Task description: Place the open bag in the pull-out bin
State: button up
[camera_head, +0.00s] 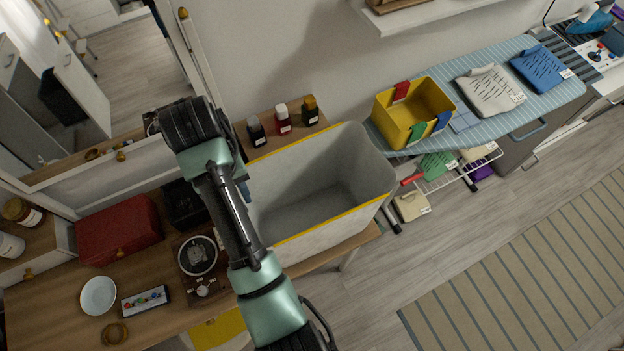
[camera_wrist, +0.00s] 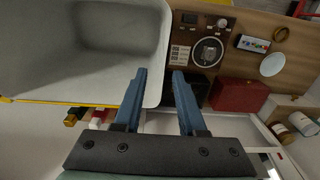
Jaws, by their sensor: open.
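A large, open-topped grey-white container with a yellow rim (camera_head: 330,240) sits on the wooden desk, its inside empty. I cannot tell whether it is the bag or the bin. It fills the upper left of the wrist view (camera_wrist: 152,30). A yellow-fronted thing (camera_head: 218,330) shows below the desk's front edge, mostly hidden by my arm; I cannot tell what it is. My gripper (camera_wrist: 160,76) is open and empty, with two blue fingers apart beside the container. In the head view my arm hides most of it.
A red box (camera_head: 118,230), a dial device (camera_head: 198,256) and a white plate (camera_head: 98,296) lie on the desk. Small bottles (camera_head: 283,118) stand behind the container. A yellow bin (camera_head: 415,108) stands on the ironing board (camera_head: 480,125). Floor at right is clear.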

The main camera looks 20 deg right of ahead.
jog(key=shift+a+f+p, duration=0.2)
jog(key=shift+f+p, duration=0.5)
jog(key=shift+f, duration=1.35)
jog(key=shift+a+f+p, duration=0.15)
jog(key=shift+f+p, duration=0.5)
jog(key=shift+f, duration=1.35)
grip_shut()
